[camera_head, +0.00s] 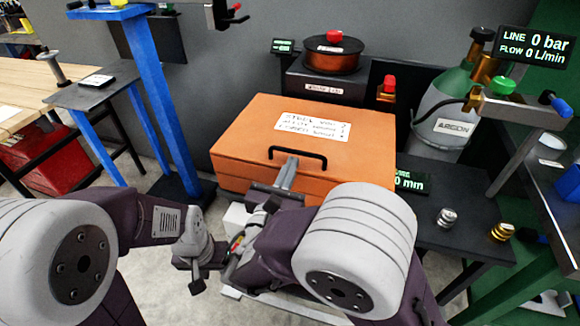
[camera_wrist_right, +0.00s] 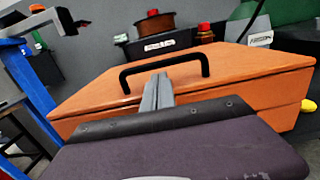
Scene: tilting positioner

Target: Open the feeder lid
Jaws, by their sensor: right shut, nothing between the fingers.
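The feeder is an orange box (camera_head: 238,150) with a flat lid, a white label and a black bar handle (camera_head: 298,151). The lid looks shut; its seam shows in the right wrist view below the orange lid (camera_wrist_right: 95,97). My right gripper (camera_head: 289,168) is shut with nothing between its fingers. Its grey fingertips (camera_wrist_right: 160,80) are at the middle of the black handle (camera_wrist_right: 165,64), overlapping the gap under the bar; I cannot tell whether they touch it. My left gripper (camera_head: 196,275) hangs low, left of the box and apart from it; its jaw opening is unclear.
A wire spool (camera_head: 332,58) on a dark unit stands behind the box. An argon cylinder (camera_head: 442,112) is at the right, beside a metal bracket. A blue post (camera_head: 158,95) rises at the left. Two small knobs (camera_head: 448,216) sit on the dark bench to the right.

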